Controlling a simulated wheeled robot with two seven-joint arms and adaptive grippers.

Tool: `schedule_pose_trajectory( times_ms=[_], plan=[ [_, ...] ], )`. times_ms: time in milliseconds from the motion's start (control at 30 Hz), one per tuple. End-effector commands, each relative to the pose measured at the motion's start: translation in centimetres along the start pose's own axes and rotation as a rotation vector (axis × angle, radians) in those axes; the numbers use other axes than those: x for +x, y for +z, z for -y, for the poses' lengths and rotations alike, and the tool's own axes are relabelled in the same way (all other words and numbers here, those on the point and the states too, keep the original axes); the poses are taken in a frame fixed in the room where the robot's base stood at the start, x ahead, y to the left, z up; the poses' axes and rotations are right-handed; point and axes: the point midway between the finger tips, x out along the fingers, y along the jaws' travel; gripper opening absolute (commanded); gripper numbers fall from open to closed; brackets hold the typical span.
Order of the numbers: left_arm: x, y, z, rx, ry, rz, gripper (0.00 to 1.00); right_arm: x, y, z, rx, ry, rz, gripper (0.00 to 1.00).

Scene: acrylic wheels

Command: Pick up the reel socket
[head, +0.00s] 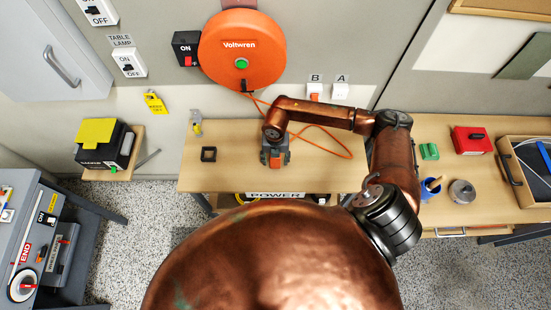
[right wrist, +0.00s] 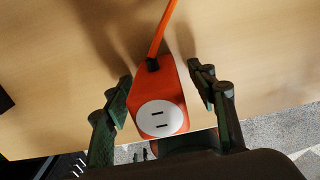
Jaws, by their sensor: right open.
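The reel socket (right wrist: 160,88) is an orange block with a round white two-slot face, and an orange cord leaves its far end. It lies on the wooden bench. My right gripper (right wrist: 162,78) is open, with one finger on each side of the socket. A gap shows on the right side; on the left the finger is very close, and I cannot tell whether it touches. In the head view my right gripper (head: 275,154) is over the bench, with an orange part of the socket (head: 286,159) showing beside it. My left gripper is out of view.
The orange Voltwren reel (head: 242,58) is on the wall, its cord (head: 325,133) looping over the bench (head: 230,180). A small black square frame (head: 208,154) lies left of my gripper. A green block (head: 429,151), a red box (head: 472,140) and a blue cup (head: 431,190) stand at right.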

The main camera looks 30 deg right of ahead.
Motion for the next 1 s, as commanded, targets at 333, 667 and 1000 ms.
schedule_pose_trajectory(
  times_ms=[333,667,1000],
  plan=[
    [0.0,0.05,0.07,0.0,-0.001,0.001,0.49,0.3,0.03,0.02,0.0,0.0,0.0,0.45],
    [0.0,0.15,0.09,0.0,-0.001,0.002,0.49,0.28,0.03,0.01,0.0,0.0,0.001,0.22],
    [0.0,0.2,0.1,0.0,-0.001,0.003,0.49,0.24,0.05,-0.01,0.0,0.0,0.001,0.03]
  ],
)
